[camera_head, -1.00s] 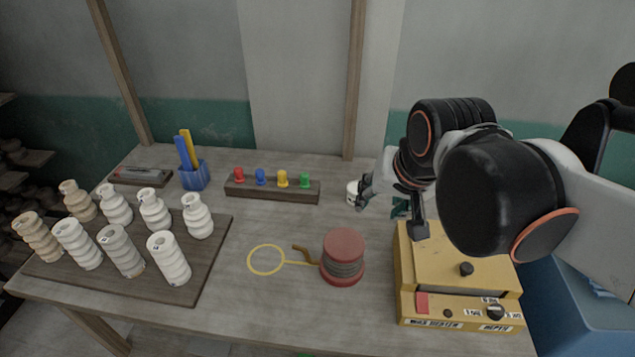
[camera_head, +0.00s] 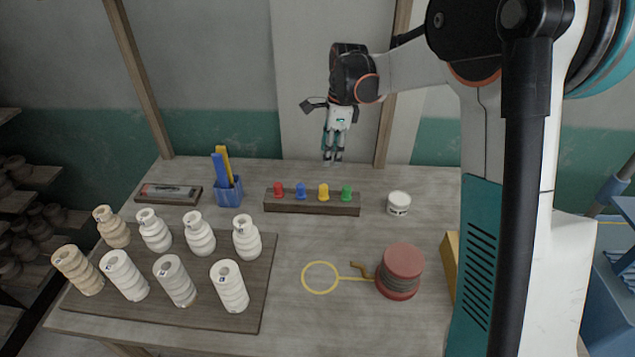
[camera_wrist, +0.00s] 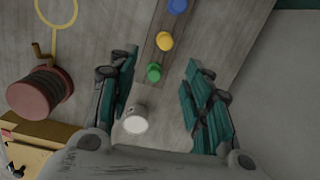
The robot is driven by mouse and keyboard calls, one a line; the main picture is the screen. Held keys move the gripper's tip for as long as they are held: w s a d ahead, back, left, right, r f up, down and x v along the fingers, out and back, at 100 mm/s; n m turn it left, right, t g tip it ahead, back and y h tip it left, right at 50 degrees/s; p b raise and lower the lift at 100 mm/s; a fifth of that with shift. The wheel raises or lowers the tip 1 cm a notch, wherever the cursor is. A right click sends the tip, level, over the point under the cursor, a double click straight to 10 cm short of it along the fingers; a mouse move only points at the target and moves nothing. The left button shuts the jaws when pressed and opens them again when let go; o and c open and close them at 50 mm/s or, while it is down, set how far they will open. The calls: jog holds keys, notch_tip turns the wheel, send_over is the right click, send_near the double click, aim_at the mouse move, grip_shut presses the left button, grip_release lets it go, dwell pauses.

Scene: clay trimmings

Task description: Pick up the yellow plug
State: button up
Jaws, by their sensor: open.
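The yellow plug (camera_head: 323,191) stands upright in a dark wooden rack (camera_head: 290,207), between the blue plug (camera_head: 300,190) and the green plug (camera_head: 346,194). In the wrist view the yellow plug (camera_wrist: 165,41) is beyond the green plug (camera_wrist: 154,73), ahead of my fingers. My gripper (camera_head: 333,160) points down above the table's back edge, above and behind the rack, apart from every plug. In the wrist view my gripper's teal fingers (camera_wrist: 158,85) are spread wide, with nothing held.
A red plug (camera_head: 279,189) is at the rack's left end. A white jar (camera_head: 399,203) stands right of the rack. A red spool (camera_head: 400,270) with a yellow loop lies in front. A blue pen holder (camera_head: 228,190) is left. Pale clay vases crowd a board (camera_head: 250,318).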

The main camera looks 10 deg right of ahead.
jog(key=w+f+m, duration=0.1)
jog(key=b, duration=0.2)
send_near(324, 186)
jog(key=f, duration=0.5)
jog(key=shift+w+a+f, duration=0.1)
jog(key=shift+a, duration=0.2)
jog(key=f, duration=0.1)
jog(key=f+b, duration=0.1)
jog(key=f, duration=0.3)
jog(key=shift+w+a+f, duration=0.1)
jog(key=shift+w+a, duration=0.15)
grip_shut()
